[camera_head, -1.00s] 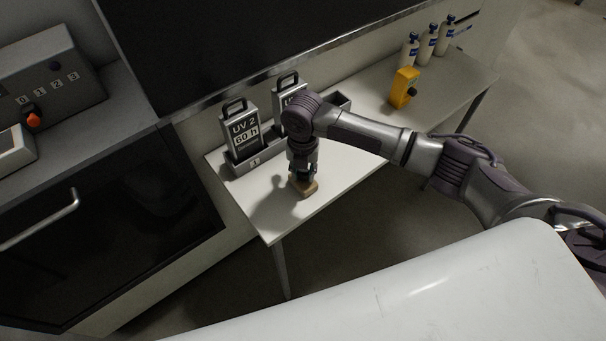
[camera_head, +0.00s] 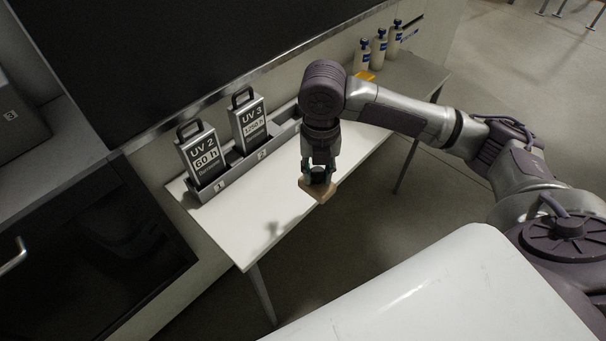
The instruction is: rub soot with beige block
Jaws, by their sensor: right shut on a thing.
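The beige block (camera_head: 318,191) is in my right gripper (camera_head: 318,177), at the front edge of the white table. The gripper points down and is shut on the block's upper part. I cannot tell whether the block touches the tabletop or hangs just above it. A shadow lies on the table to the left of the block. I cannot make out any soot. My left gripper is not in view.
The white table (camera_head: 237,228) is mostly bare at its front left. A grey holder with the UV 2 case (camera_head: 203,157) and UV 3 case (camera_head: 250,123) stands at its back. Several white bottles (camera_head: 378,48) and a partly hidden yellow object (camera_head: 366,76) are farther right.

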